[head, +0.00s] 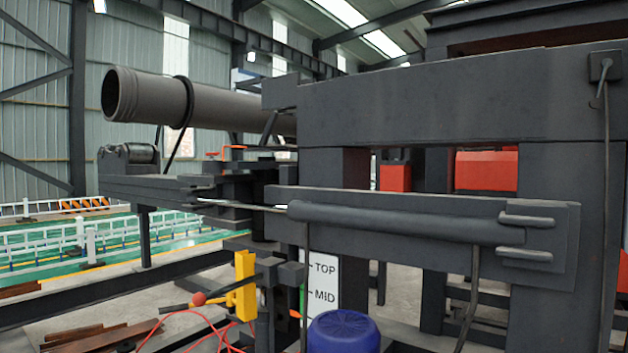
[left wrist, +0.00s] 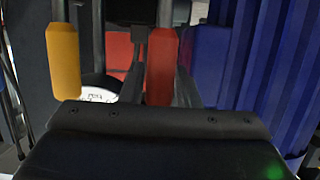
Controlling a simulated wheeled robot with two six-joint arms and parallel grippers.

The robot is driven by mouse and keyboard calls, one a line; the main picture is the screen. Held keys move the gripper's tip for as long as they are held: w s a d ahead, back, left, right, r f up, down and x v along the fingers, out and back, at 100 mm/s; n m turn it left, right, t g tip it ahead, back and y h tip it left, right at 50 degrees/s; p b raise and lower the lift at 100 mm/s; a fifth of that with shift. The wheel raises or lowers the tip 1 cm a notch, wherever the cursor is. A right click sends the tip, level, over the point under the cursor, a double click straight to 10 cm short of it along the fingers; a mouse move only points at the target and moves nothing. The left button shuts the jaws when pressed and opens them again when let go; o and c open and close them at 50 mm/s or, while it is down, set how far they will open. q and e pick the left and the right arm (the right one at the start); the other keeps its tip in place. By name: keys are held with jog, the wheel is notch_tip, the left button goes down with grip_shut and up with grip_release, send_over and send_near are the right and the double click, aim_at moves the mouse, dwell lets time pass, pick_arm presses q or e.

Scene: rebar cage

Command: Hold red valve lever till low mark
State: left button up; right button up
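The red lever (left wrist: 161,66) has a thick handle and hangs upright in the middle of the left wrist view. The black body of my left gripper (left wrist: 158,88) fills the bottom of that view. Dark finger-like parts show on both sides of the red handle, but contact is hidden. A similar yellow handle (left wrist: 63,62) hangs to its left. In the head view, a white scale board (head: 323,285) shows TOP and MID. An orange pointer (head: 295,314) sits at its left edge, below MID. The low mark is hidden. My right gripper is not in view.
A blue drum (head: 343,333) covers the board's lower part; a blue ribbed surface (left wrist: 270,50) closes off the left wrist view's right. A dark steel frame (head: 400,205) crosses the head view. A yellow bracket (head: 245,285) and red cables (head: 195,338) are at lower left.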

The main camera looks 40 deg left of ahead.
pick_arm(q)
jog(key=shift+o, duration=0.9)
jog(key=p+v, duration=0.2)
jog(key=shift+r+p, duration=0.15)
jog(key=shift+p, duration=0.25)
jog(key=p+v, duration=0.6)
jog(key=v, duration=0.1)
jog(key=shift+f, duration=0.25)
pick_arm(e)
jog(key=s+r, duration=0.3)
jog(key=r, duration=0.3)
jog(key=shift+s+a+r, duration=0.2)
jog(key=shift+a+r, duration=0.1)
